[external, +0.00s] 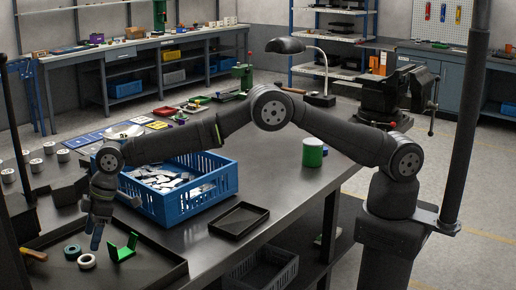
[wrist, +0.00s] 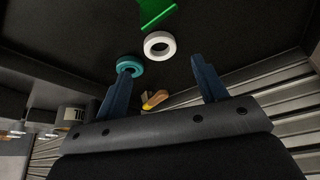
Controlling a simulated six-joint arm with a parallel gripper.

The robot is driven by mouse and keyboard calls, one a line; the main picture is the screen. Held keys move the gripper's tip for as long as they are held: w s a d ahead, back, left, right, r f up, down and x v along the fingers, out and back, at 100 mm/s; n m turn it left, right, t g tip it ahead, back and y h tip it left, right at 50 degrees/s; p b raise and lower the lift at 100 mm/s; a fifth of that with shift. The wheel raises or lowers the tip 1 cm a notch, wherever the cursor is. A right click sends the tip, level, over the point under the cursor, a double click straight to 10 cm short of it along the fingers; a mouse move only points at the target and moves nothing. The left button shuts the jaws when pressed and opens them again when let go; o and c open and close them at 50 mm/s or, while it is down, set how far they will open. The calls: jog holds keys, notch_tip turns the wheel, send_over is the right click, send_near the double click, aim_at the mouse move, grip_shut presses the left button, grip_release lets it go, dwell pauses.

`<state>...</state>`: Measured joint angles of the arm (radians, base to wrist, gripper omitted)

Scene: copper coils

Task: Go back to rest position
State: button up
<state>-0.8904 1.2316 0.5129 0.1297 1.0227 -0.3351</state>
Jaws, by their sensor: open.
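My gripper (external: 92,228) hangs at the left of the external view, fingers pointing down, above the large black tray (external: 165,272). Its fingers are apart in the wrist view (wrist: 161,65), with nothing held between them. A teal ring (external: 72,252) and a pale ring (external: 87,261) lie close together on the tray below. In the wrist view the teal ring (wrist: 130,65) shows by the left fingertip and the pale ring (wrist: 160,44) between and beyond the fingers. Several small metallic coils or spools (external: 36,165) stand at the left; their material is unclear.
A green bracket (external: 124,247) and an orange-handled tool (external: 33,255) lie in the tray. A blue crate (external: 190,208) of pale pieces stands behind my gripper. A small empty black tray (external: 239,220) and a green can (external: 312,153) are to the right. A dark lamp (external: 286,45) stands further back.

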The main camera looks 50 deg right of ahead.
jog(key=w+v, duration=0.1)
jog(key=v, duration=0.5)
jog(key=x, duration=0.8)
jog(key=s+x, duration=0.1)
jog(key=x, duration=0.2)
jog(key=shift+a+f, duration=0.1)
jog(key=shift+f, duration=0.4)
notch_tip(320, 180, up, 5)
jog(key=shift+f, duration=0.25)
jog(key=w+d+r, duration=0.5)
jog(key=d+r, duration=0.6)
jog(key=r, duration=0.1)
jog(key=w+d+m, duration=0.1)
jog(key=w+d, duration=0.4)
jog(key=d, duration=0.5)
jog(key=w+d+m+t, duration=0.1)
jog(key=w+d, duration=0.4)
jog(key=d, duration=0.5)
jog(key=w+d+m+h, duration=0.1)
jog(key=w+d+m, duration=0.2)
jog(key=d, duration=0.7)
jog(key=shift+w+t, duration=0.3)
jog(key=shift+w, duration=1)
